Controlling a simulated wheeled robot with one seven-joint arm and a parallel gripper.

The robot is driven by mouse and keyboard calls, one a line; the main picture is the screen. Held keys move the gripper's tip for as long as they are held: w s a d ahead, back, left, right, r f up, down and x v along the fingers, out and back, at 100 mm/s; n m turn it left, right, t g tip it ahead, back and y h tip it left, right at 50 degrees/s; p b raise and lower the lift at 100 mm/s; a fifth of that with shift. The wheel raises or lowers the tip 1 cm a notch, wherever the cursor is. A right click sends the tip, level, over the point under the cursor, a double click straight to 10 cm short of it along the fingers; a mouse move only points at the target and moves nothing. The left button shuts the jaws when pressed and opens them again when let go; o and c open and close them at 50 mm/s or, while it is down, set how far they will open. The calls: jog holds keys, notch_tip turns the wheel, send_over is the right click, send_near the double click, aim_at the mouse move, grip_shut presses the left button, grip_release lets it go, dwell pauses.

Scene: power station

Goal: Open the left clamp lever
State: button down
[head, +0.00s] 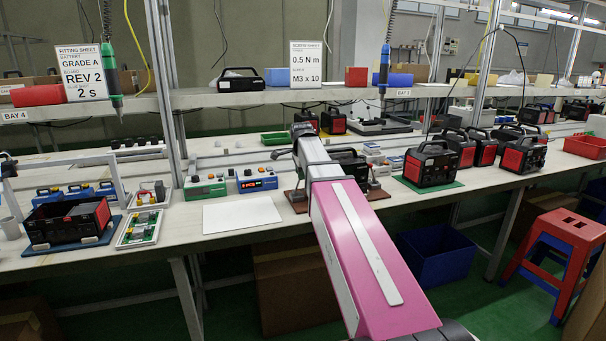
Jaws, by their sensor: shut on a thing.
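A black power station (348,160) sits in a fixture on a brown base board (378,194) at the middle of the bench. A grey clamp post (374,181) stands at the fixture's right front. My pink and white arm reaches forward over the left side of the fixture. My gripper (284,153) is at the fixture's left side, mostly hidden by my own arm. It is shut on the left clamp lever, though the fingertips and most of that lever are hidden.
A green meter box (205,187) and a blue meter box (257,180) stand left of the fixture, behind a white sheet (241,215). Another power station (432,164) stands on a green mat to the right. A shelf (250,98) crosses above the bench.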

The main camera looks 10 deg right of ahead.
jog(key=shift+s+a+r+h, duration=0.1)
jog(key=shift+a+h, duration=0.4)
jog(key=shift+s+a+r+h, duration=0.1)
jog(key=shift+a+h, duration=0.4)
jog(key=a+h, duration=0.2)
jog(key=shift+s+n+t+h, duration=0.15)
jog(key=shift+n+t+h, duration=0.15)
jog(key=shift+n+t, duration=0.1)
jog(key=shift+s+a+f+n+t+h, duration=0.15)
jog(key=shift+a+f+t+h, duration=0.1)
jog(key=shift+a+h, duration=0.5)
jog(key=shift+a+f+n+t+h, duration=0.2)
jog(key=shift+a+h, duration=0.35)
jog(key=shift+h, duration=0.45)
jog(key=shift+s+a+f+n+t+h, duration=0.15)
jog(key=shift+a+f+h, duration=0.15)
jog(key=shift+a+h, duration=0.45)
jog(key=shift+d, duration=0.1)
jog(key=c, duration=0.9)
grip_release()
jog(key=shift+c, duration=0.2)
